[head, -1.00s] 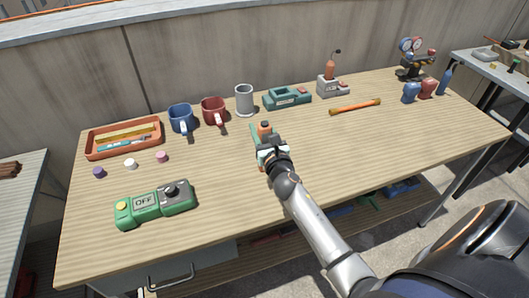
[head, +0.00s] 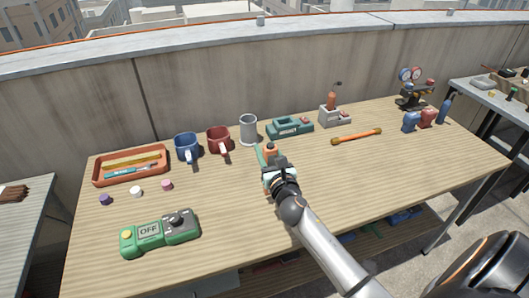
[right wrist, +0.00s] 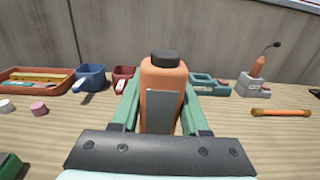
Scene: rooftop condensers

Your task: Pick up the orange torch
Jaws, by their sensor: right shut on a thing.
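My right gripper (right wrist: 160,115) is shut on an upright orange cylinder with a dark cap, which I take to be the orange torch (right wrist: 161,78). The green fingers sit on either side of it, and a grey plate shows on its near face. In the head view the torch (head: 270,149) shows just beyond my right gripper (head: 271,161), over the middle of the table. Its lower end is hidden by the gripper, so I cannot tell whether it clears the tabletop. My left gripper is out of view.
Behind stand a blue mug (head: 187,149), a red mug (head: 218,141), a grey cylinder (head: 248,130), a teal device (head: 290,128) and a grey stand (head: 335,118). An orange rod (head: 356,136) lies right. A green OFF box (head: 160,233) is front left. Table around the gripper is clear.

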